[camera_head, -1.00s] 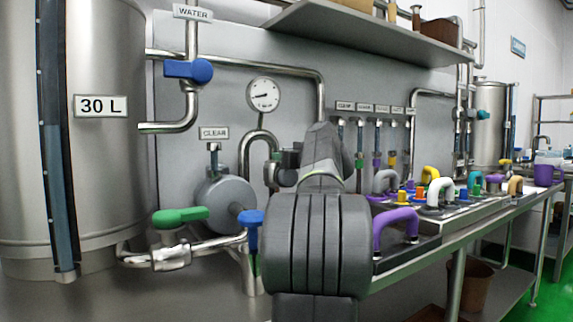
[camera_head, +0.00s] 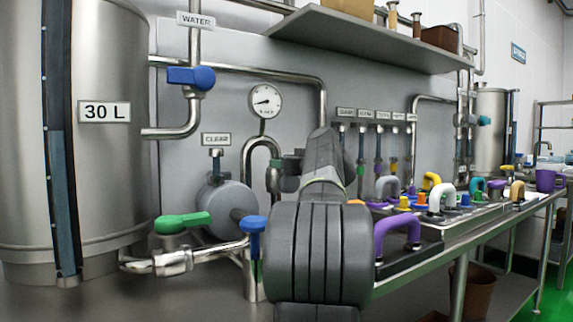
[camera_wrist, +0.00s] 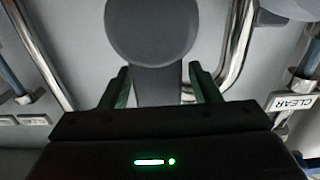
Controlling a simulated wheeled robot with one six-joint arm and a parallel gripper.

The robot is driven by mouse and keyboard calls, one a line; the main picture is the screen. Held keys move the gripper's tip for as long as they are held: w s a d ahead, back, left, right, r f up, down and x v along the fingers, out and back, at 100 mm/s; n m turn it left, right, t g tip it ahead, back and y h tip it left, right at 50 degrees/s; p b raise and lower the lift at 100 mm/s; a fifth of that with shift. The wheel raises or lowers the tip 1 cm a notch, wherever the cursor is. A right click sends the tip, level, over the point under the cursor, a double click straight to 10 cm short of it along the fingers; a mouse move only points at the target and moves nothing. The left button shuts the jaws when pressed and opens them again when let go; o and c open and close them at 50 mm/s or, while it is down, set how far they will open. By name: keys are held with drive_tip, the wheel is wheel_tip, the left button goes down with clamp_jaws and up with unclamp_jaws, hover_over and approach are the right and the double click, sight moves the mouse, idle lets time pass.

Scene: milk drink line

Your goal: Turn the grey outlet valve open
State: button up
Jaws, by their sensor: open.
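In the wrist view, a grey valve shows a round hub (camera_wrist: 152,30) with a flat grey lever (camera_wrist: 157,84) running down from it. I take this to be the grey outlet valve. My gripper (camera_wrist: 160,82) is open, one finger on each side of the lever. The lever lies between the fingers in the picture; I cannot tell how deep it sits or whether either finger touches it. In the head view my arm blocks much of the middle, and I cannot make out this valve there.
A green-handled valve (camera_head: 183,222) and a blue-handled valve (camera_head: 252,225) stand left of my arm. A grey drum-shaped unit (camera_head: 226,208) sits behind them. A large tank (camera_head: 95,190) is at left. A purple handle (camera_head: 398,230) stands on the counter close to my arm's right.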

drive_tip(key=v, duration=1.3)
drive_tip(key=shift+s+d+p, duration=0.2)
drive_tip(key=shift+s+p, duration=0.1)
drive_tip(key=shift+p, duration=0.05)
drive_tip(key=x, duration=1.4)
drive_tip(key=shift+b, duration=0.35)
drive_tip(key=shift+d, duration=0.1)
